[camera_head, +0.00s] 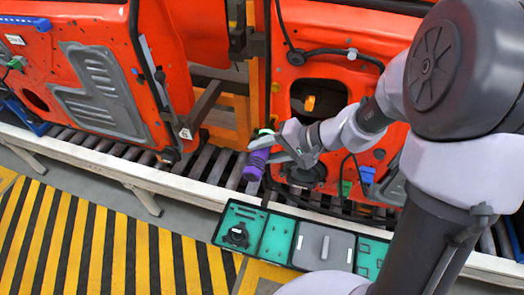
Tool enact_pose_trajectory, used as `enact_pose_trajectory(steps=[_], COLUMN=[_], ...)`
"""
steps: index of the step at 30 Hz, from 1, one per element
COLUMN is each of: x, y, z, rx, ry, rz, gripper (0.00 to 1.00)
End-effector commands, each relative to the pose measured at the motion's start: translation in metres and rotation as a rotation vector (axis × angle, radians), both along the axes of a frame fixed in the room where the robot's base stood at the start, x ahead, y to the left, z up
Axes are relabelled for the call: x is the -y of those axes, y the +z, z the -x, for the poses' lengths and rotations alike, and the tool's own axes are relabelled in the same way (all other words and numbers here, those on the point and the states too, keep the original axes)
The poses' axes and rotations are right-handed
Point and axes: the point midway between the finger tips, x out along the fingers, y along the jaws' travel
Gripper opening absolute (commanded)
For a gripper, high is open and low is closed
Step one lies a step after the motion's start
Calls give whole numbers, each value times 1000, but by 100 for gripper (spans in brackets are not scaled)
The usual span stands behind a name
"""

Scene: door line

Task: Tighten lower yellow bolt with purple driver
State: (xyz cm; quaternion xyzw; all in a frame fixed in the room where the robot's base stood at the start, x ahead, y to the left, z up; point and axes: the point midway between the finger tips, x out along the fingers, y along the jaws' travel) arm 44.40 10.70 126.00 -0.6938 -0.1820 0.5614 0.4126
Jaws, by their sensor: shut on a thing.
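The purple driver (257,163) is held in my gripper (284,150) in front of the left edge of the right-hand orange door (340,25). My gripper is shut on it. The driver's purple body points down and to the left, with a green and white part (264,134) just above it. A small yellow bolt (276,88) sits on the door's left edge, above the gripper. I cannot make out a lower yellow bolt on that edge; the gripper and driver may hide it. Whether the driver's tip touches anything cannot be told.
A tray with teal compartments (270,240) stands below the driver, in front of the roller conveyor (222,165). Another orange door (95,65) hangs at left. Black cables hang on the right door. The yellow-black striped floor (100,245) is clear at lower left.

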Motion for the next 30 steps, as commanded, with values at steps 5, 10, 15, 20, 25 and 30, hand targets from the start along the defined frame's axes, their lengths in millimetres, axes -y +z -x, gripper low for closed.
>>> enact_pose_trajectory(steps=[5, 10, 15, 20, 25, 30], x=[-7, -13, -19, -23, -24, -24], y=[-3, -3, -2, -2, -1, -1], z=[17, 34, 51, 63, 64, 64], rx=[3, 1, 1, 0, -1, -1], ry=[1, 2, 2, 2, 2, 2], rz=[-1, -1, -1, -1, -1, -1], gripper=[0, 0, 0, 0, 0, 0])
